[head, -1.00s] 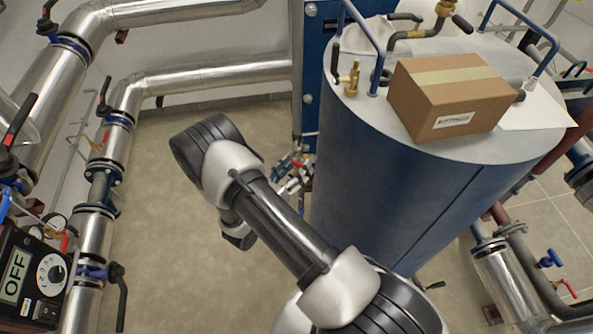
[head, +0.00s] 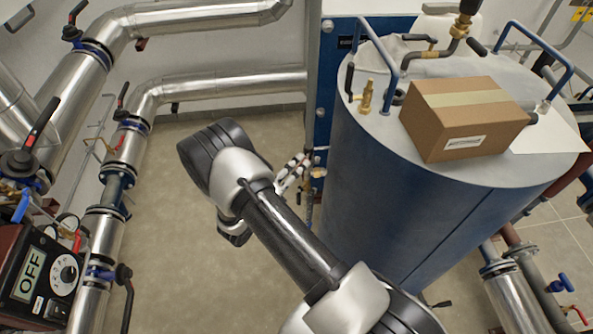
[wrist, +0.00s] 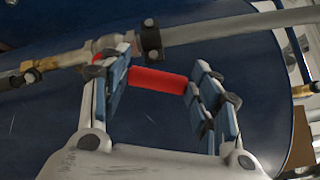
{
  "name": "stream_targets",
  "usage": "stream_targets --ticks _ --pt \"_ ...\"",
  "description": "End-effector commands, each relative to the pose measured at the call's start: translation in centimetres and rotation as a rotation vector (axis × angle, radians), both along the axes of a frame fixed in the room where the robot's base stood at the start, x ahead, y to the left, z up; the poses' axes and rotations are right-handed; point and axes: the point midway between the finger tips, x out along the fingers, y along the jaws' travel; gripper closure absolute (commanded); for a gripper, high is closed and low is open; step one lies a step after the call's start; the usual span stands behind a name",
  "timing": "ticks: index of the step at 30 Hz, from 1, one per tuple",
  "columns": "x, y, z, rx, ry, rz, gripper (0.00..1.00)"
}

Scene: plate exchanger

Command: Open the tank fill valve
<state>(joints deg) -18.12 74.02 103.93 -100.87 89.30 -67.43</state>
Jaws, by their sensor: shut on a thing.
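A red valve handle (wrist: 158,80) lies crosswise between the two fingers of my gripper (wrist: 157,72) in the wrist view. My gripper is shut on it. The handle sits just below a grey pipe (wrist: 215,33) with a valve body (wrist: 105,46), in front of a dark blue surface. In the head view my gripper (head: 292,172) is low beside the blue tank (head: 375,180), partly hidden by my arm. The red handle cannot be made out there. How far the valve is turned cannot be told.
A cardboard box (head: 462,118) sits on the tank top near a brass fitting (head: 366,97). Silver pipes (head: 215,88) run along the back and left. A control box reading OFF (head: 42,278) stands at lower left. The floor (head: 170,220) left of my arm is clear.

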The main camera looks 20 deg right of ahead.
Motion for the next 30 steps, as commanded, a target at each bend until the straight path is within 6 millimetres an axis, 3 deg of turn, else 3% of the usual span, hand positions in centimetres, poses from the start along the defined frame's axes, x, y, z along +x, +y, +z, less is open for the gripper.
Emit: stream_targets --ticks 18,19,26,30 --pt "0.4 -0.19 0.61 -0.026 0.02 -0.007 0.86" --pt "0.41 -0.19 0.62 -0.025 0.02 -0.007 0.41" --pt "0.38 -0.12 0.51 -0.025 0.022 -0.005 0.26" --pt "0.35 -0.05 0.4 -0.023 0.025 -0.004 0.25"
